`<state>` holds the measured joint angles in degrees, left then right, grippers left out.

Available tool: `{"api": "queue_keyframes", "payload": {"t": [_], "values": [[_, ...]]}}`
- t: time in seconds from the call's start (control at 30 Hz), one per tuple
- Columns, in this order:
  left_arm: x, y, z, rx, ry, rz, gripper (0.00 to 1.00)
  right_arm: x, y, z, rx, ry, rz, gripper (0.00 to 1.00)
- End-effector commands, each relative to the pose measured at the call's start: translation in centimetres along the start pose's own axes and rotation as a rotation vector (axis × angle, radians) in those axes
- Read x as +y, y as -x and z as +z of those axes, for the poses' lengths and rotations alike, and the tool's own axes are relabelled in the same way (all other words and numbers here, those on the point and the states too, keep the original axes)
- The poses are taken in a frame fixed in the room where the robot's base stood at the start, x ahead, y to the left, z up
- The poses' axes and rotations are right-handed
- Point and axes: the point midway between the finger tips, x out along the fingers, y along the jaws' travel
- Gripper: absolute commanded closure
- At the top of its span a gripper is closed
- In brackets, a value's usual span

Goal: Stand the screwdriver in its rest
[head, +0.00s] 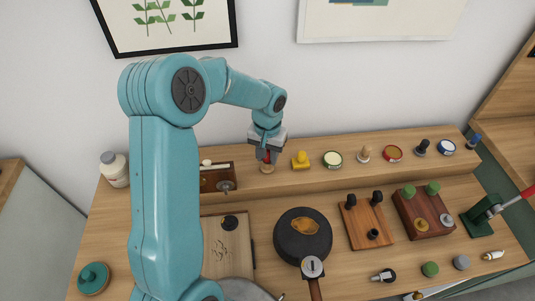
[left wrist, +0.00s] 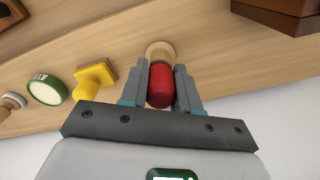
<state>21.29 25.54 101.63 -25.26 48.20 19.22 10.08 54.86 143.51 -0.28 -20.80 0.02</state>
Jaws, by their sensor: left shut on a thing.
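My left gripper (head: 266,150) is over the upper shelf, pointing down. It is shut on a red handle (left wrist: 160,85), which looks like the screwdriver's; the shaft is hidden. A round wooden piece (left wrist: 160,50), perhaps the rest, shows just beyond the handle in the left wrist view. In the head view this round wooden piece (head: 267,169) is on the shelf right below the gripper. I cannot tell whether the screwdriver is seated in it. My right gripper is not in view.
A yellow stamp-like block (head: 300,160) and a green-rimmed tin (head: 332,159) stand to the right on the shelf. A wooden box (head: 217,178) is close on the left. A black pan (head: 303,236) and several wooden boards occupy the lower surface.

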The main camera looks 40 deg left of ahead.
Motion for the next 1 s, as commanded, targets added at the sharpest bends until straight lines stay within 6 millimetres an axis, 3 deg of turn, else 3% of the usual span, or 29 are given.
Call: {"api": "queue_keyframes", "payload": {"t": [0.57, 0.6, 0.67, 0.7, 1.0], "values": [[0.0, -0.25, -0.02, 0.001, 0.0, 0.0, 0.98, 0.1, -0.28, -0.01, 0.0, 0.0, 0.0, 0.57], [0.0, -0.23, -0.01, 0.0, 0.0, 0.0, 0.63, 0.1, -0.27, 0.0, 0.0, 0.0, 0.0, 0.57], [0.0, -0.23, -0.01, 0.0, 0.0, 0.0, 0.43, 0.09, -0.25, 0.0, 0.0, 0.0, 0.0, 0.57], [0.0, -0.23, -0.01, 0.0, 0.0, 0.0, 0.39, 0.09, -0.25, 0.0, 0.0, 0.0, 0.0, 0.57], [0.01, -0.02, -0.03, 0.001, 0.0, 0.0, 0.39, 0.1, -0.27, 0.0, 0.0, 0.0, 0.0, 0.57]]}}
